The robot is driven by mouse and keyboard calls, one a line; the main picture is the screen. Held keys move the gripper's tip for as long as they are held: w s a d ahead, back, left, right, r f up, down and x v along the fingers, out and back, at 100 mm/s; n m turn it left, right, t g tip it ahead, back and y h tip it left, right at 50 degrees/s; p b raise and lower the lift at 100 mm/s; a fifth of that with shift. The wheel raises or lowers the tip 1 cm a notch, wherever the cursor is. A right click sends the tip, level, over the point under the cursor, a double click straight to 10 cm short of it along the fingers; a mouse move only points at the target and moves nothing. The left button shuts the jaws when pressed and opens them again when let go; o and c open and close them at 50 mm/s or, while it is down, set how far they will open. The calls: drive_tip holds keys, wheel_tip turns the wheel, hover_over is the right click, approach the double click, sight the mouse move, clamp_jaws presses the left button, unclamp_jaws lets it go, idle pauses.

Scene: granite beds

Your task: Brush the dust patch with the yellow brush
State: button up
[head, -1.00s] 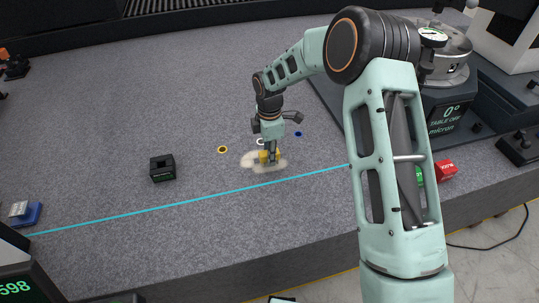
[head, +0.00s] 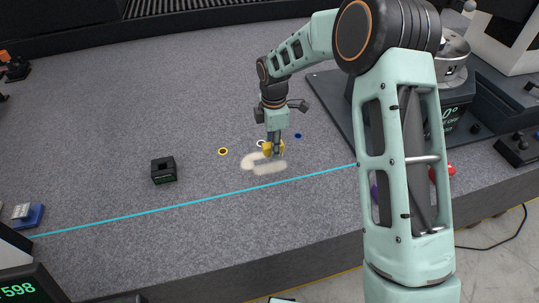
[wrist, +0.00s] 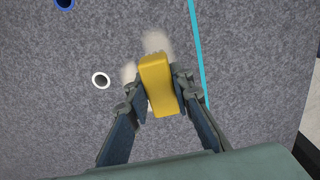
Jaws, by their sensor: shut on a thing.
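My gripper (head: 273,147) is shut on the yellow brush (head: 267,149), pointing down over the granite. The brush (wrist: 159,84) also shows between the two fingers in the wrist view. The pale dust patch (head: 262,168) lies on the granite under and around the brush, with a darker grey streak through its middle. In the wrist view parts of the patch (wrist: 157,42) show beyond and beside the brush. Whether the bristles touch the surface is hidden.
A cyan line (head: 190,203) runs across the granite in front of the patch. A black block (head: 163,170) stands to the left. A machine stands at right; the left granite is mostly clear.

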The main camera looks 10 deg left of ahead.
sight(267, 159)
drive_tip(key=shift+d+r, duration=0.2)
drive_tip(key=shift+r, duration=0.25)
drive_tip(key=shift+f+b, duration=0.6)
drive_tip(key=shift+f, duration=0.15)
wheel_tip(267, 159, down, 4)
drive_tip(key=b, duration=0.3)
drive_tip(key=shift+f, duration=0.15)
drive_tip(key=shift+s+a, duration=0.4)
drive_tip(key=shift+a, duration=0.4)
drive_tip(key=shift+s+a, duration=0.15)
drive_tip(key=shift+a, duration=0.15)
drive_tip(key=shift+f, duration=0.55)
drive_tip(key=shift+d, duration=0.1)
